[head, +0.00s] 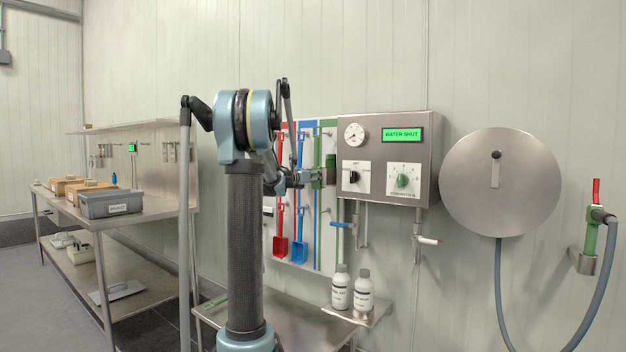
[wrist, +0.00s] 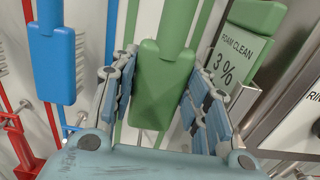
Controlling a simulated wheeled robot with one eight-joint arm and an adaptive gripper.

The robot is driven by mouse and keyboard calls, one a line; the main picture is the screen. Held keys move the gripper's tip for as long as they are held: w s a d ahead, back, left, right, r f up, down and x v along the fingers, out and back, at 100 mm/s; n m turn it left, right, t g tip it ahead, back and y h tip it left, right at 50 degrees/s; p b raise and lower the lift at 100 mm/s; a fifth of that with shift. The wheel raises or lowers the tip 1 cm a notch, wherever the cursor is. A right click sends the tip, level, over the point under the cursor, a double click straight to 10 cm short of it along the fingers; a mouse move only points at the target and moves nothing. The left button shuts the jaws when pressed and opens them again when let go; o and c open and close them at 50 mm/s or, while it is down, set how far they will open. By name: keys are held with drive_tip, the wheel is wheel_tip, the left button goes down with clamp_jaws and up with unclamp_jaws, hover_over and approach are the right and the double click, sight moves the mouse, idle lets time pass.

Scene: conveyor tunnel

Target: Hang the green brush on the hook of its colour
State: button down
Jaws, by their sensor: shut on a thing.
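The green brush (wrist: 163,85) is between the two fingers of my gripper (wrist: 163,110), which is shut on it. Its flat block faces the wrist camera and its handle runs up out of that view. In the head view my gripper (head: 318,179) is at the tool board, by the green stripe and left of the control box, partly hidden by my arm. The board (head: 309,225) has red, blue and green stripes. I cannot make out the green hook, or whether the brush touches it.
A red shovel (head: 281,246) and a blue shovel (head: 299,248) hang on the board. A blue brush (wrist: 53,65) hangs left of my gripper in the wrist view. The steel control box (head: 390,125) is close on the right. Two bottles (head: 352,288) stand below.

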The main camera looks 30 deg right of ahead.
drive_tip(key=shift+d, duration=0.2)
drive_tip(key=shift+x, duration=2.55)
drive_tip(key=shift+f, duration=0.8)
drive_tip(key=shift+w, duration=0.1)
drive_tip(key=c, duration=0.8)
unclamp_jaws()
drive_tip(key=shift+a, duration=0.1)
drive_tip(key=v, duration=1.2)
drive_tip(key=shift+f, duration=0.1)
